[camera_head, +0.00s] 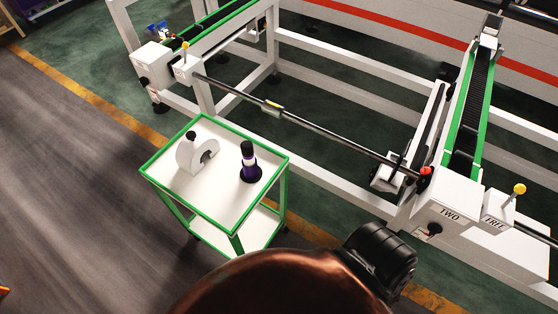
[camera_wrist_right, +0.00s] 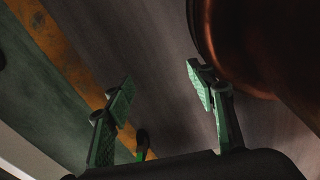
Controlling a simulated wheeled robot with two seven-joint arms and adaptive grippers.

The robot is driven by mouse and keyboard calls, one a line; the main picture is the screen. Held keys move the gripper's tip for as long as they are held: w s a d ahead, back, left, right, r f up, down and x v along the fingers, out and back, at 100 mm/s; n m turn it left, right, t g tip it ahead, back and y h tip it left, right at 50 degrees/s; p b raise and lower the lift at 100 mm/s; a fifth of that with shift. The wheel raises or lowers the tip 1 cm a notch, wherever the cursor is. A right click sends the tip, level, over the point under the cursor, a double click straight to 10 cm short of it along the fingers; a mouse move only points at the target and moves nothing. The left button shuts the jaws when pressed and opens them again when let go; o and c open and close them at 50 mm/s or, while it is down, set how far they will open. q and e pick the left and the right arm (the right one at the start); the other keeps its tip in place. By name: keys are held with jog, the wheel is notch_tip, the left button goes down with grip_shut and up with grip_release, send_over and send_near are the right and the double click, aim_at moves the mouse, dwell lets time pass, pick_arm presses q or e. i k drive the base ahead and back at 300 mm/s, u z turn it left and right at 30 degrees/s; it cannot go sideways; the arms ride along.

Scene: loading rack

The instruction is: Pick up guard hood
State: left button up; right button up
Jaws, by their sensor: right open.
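The guard hood appears to be the white, rounded piece (camera_head: 187,155) with a curved cut-out and a small black knob on top. It stands on the left part of the top tray of a green-edged white cart (camera_head: 222,207) in the head view. My right gripper (camera_wrist_right: 161,92) is open in the right wrist view, its two green-padded fingers apart with only dark floor seen between them. It is empty and away from the hood, which I cannot make out in that view. My left gripper is not in view.
A purple and black bottle-like item (camera_head: 249,163) with a white band stands right of the hood on the same tray. A white frame with a long metal bar (camera_head: 300,122) and green-edged conveyors (camera_head: 472,100) lies behind the cart. Floor (camera_head: 75,190) left of the cart is clear.

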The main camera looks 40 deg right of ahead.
aim_at(190, 152)
jog(key=z, duration=0.15)
jog(key=k, duration=1.3)
jog(key=z, duration=1.75)
jog(key=i, duration=0.5)
jog(key=u, duration=1.65)
